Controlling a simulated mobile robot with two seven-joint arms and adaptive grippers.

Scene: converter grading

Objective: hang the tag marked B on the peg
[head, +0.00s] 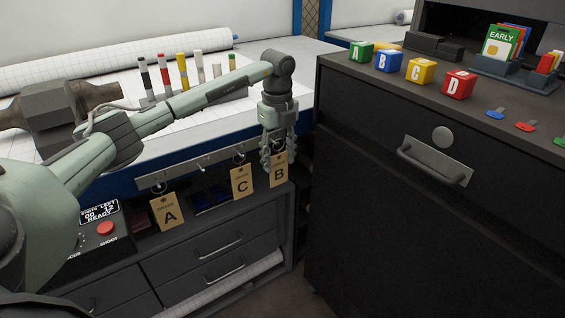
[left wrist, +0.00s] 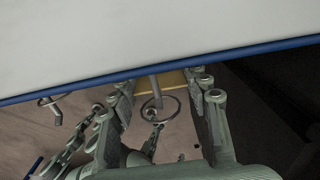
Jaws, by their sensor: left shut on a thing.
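The tan tag marked B (head: 279,171) hangs upright below my left gripper (head: 278,152), at the right end of the pale peg rail (head: 218,156). My left gripper is shut on the tag near its top. In the left wrist view, the tag's tan edge (left wrist: 173,83) shows between the fingers (left wrist: 160,92). A wire ring (left wrist: 159,109) there overlaps a grey peg (left wrist: 154,88); I cannot tell whether the ring is around it. Tag C (head: 242,183) and tag A (head: 168,212) hang from rings farther left along the rail. My right gripper is not in view.
A black cabinet (head: 400,200) stands close on the right, with lettered blocks, such as the red D block (head: 458,84), on top. Drawers (head: 207,257) sit below the rail. The white table (head: 215,112) behind it holds several upright markers.

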